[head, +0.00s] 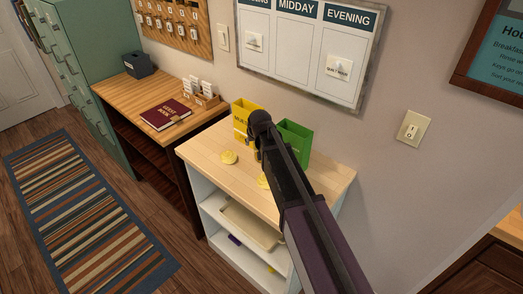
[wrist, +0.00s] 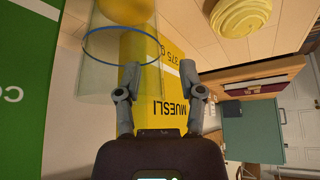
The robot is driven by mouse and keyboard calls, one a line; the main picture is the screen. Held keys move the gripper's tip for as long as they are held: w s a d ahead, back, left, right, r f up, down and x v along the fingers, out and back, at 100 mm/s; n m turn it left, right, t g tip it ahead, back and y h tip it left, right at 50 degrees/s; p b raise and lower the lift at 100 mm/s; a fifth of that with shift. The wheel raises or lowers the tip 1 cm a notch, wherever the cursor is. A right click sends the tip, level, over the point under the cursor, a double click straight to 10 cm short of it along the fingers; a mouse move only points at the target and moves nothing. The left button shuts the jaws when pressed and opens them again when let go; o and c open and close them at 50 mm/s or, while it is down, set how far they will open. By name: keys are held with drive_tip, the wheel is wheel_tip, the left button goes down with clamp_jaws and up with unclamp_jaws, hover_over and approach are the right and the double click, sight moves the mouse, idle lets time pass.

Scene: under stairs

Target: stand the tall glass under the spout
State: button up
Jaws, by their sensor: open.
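In the head view my arm covers most of the area around my gripper, and I cannot make out the glass clearly there. No spout can be made out in either view.
A yellow muesli box (head: 241,112) and a green box (head: 293,138) stand at the back of the light wooden top (head: 205,153). A shelf tray (head: 250,225) is below. A desk with a guest book (head: 166,114) stands left.

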clamp_jaws()
drive_tip(key=shift+r+p, duration=0.3)
drive_tip(key=shift+p, duration=0.05)
idle(0.5)
drive_tip(key=shift+r+p, duration=1.55)
drive_tip(key=s+d+r+p, duration=0.1)
drive_tip(key=s+d, duration=0.8)
drive_tip(key=s, duration=0.4)
drive_tip(key=shift+r, duration=0.15)
idle(0.5)
